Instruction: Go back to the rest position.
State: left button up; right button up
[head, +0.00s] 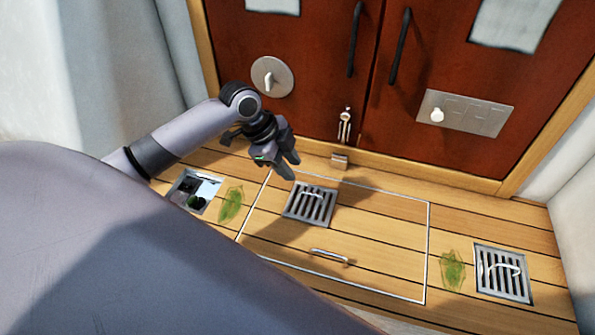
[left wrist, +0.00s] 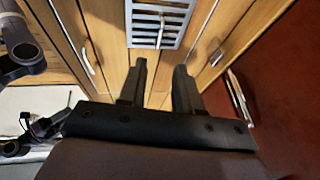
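My left gripper (head: 288,168) is above the wooden cockpit sole, near the foot of the red-brown doors. In the left wrist view its two fingers (left wrist: 159,82) stand apart with nothing between them, so it is open. Beyond the fingertips is a metal drain grate (left wrist: 160,22) with a handle; in the head view this grate (head: 310,205) lies on the framed floor hatch, just below and right of the gripper. My right gripper is not seen in the head view. A large part of my own body fills the lower left and hides the floor there.
A second grate (head: 502,274) lies at the right, beside a green weed clump (head: 453,270). Another green clump (head: 231,203) lies next to an open square drain (head: 195,191) at the left. The doors (head: 300,60) have black handles and a switch panel (head: 465,113).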

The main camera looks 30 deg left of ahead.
pick_arm(q)
jog(key=shift+s+a+r, duration=0.1)
jog(key=shift+s+r, duration=0.05)
jog(key=shift+r, duration=0.25)
